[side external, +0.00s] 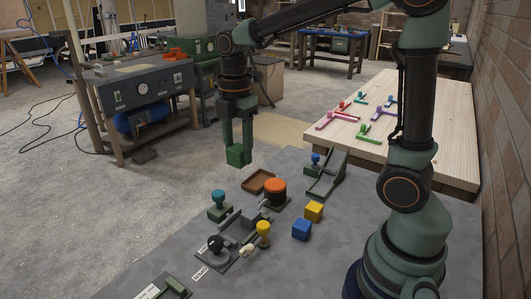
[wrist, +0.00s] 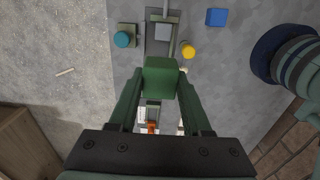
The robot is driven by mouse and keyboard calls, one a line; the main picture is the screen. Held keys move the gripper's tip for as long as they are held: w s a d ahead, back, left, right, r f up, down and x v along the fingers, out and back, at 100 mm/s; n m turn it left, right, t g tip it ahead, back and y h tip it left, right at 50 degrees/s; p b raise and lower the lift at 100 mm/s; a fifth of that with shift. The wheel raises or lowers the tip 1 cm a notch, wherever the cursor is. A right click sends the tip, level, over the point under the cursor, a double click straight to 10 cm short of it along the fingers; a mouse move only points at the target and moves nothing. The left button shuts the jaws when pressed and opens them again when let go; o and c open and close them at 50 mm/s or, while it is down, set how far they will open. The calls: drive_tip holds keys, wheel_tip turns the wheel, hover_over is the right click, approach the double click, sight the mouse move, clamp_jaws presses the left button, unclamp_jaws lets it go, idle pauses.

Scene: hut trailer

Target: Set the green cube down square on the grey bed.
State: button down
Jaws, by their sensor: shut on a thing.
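The green cube (side external: 238,155) hangs between the fingertips of my gripper (side external: 237,140) in the side external view, in the air and clear of everything below. My gripper is shut on it. In the wrist view the cube (wrist: 160,77) sits between the two fingers of my gripper (wrist: 160,90). A light grey square that looks like the grey bed (wrist: 163,32) lies in a dark frame just above the cube in the picture. In the side external view a grey block-like part, probably the same bed (side external: 250,216), stands between the teal and yellow knobs, below and right of the cube.
A teal knob (side external: 218,197) and a yellow knob (side external: 263,229) flank the bed. An orange-topped button (side external: 275,187), a brown tray (side external: 258,181), a yellow cube (side external: 314,211) and a blue cube (side external: 302,229) stand close by. A black knob (side external: 214,243) is nearer the front.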

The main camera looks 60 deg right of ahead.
sight(238, 235)
drive_tip(key=f, duration=0.6)
drive_tip(key=a+f, duration=0.1)
drive_tip(key=f, duration=0.6)
drive_tip(key=a+f, duration=0.1)
drive_tip(key=f, duration=0.6)
drive_tip(key=shift+s+a, duration=0.1)
drive_tip(key=shift+a, duration=0.05)
drive_tip(key=shift+f, duration=0.15)
drive_tip(key=c, duration=0.6)
unclamp_jaws()
